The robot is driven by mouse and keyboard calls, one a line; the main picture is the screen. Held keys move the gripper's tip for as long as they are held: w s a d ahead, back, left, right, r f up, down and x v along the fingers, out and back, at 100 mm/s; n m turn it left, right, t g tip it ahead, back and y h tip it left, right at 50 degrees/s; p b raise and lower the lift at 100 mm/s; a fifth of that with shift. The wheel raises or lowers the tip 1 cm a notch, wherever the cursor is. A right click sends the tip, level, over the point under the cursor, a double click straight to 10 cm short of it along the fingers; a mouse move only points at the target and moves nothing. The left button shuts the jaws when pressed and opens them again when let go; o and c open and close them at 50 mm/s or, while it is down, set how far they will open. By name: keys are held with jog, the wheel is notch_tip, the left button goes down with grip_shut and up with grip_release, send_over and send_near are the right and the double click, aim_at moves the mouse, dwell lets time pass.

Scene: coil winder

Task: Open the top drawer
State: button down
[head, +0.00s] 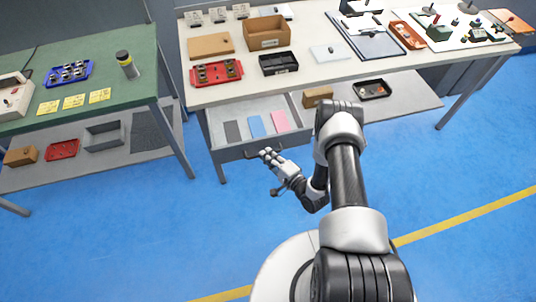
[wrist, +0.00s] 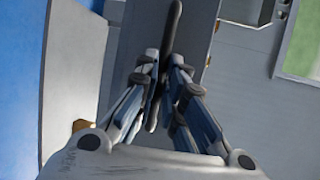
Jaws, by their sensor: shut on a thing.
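The top drawer (head: 228,151) under the white workbench stands pulled out. Its light inside shows a dark grey, a blue and a pink flat piece. My gripper (head: 267,154) is at the drawer's front, at the dark bar handle. In the wrist view the handle (wrist: 173,28) runs between the two fingers of my gripper (wrist: 163,72), which are shut on it. The fingers hide part of the handle.
The white workbench (head: 290,88) above holds a red tray (head: 216,73), a cardboard box (head: 267,33) and a black tray (head: 278,63). A green bench (head: 105,65) stands at the left. The blue floor in front is clear.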

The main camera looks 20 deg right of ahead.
dwell(0.3)
jog(key=c, duration=1.7)
grip_release()
jog(key=shift+v, duration=6)
